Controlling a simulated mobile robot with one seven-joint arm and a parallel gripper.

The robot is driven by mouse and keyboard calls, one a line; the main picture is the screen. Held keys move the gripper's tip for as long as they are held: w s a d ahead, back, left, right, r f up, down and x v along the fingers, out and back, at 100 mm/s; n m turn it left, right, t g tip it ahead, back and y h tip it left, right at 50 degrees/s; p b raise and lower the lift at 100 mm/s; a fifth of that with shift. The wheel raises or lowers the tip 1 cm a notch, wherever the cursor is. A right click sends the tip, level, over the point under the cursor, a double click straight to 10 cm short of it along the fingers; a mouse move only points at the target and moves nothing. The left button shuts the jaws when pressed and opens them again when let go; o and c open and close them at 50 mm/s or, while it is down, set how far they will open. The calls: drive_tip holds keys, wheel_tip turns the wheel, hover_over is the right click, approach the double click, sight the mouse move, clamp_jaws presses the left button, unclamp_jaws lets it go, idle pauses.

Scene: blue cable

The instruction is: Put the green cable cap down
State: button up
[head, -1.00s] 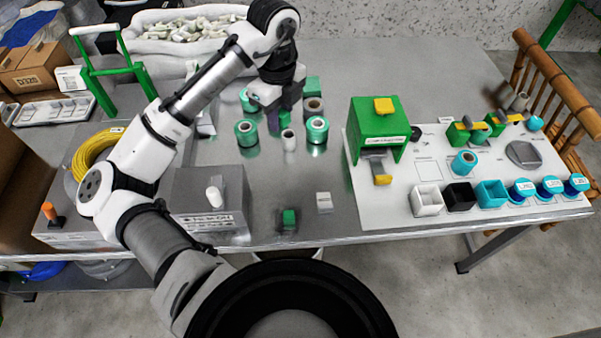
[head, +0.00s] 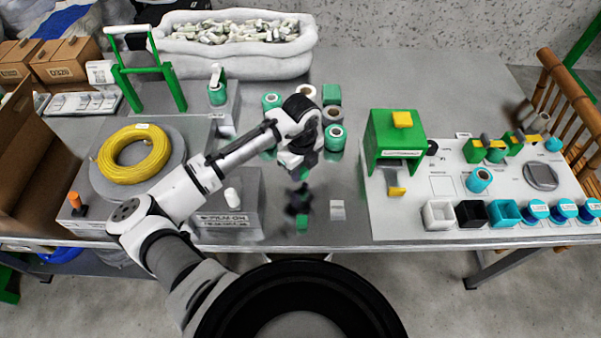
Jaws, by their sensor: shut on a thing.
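My gripper (head: 302,174) points down over the middle of the steel table, held in front of the group of spools. It is shut on a small green piece, which I take to be the green cable cap (head: 304,173); only a little of it shows below the fingers. A dark blurred patch beneath looks like the gripper's reflection on the shiny tabletop (head: 345,235). The cap appears to be above the table, though the exact gap is hard to tell.
Several teal spools (head: 335,137) stand just behind my gripper. A small white block (head: 337,210) lies to the right, and a grey box (head: 230,210) to the left. A green press-like stand (head: 394,135) is on the white board (head: 400,225). Bare table lies between.

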sight(300, 183)
wheel_tip(300, 183, down, 2)
drive_tip(key=shift+f, duration=0.2)
drive_tip(key=shift+f+b, duration=0.3)
drive_tip(key=shift+f, duration=0.2)
drive_tip(key=shift+s, duration=0.1)
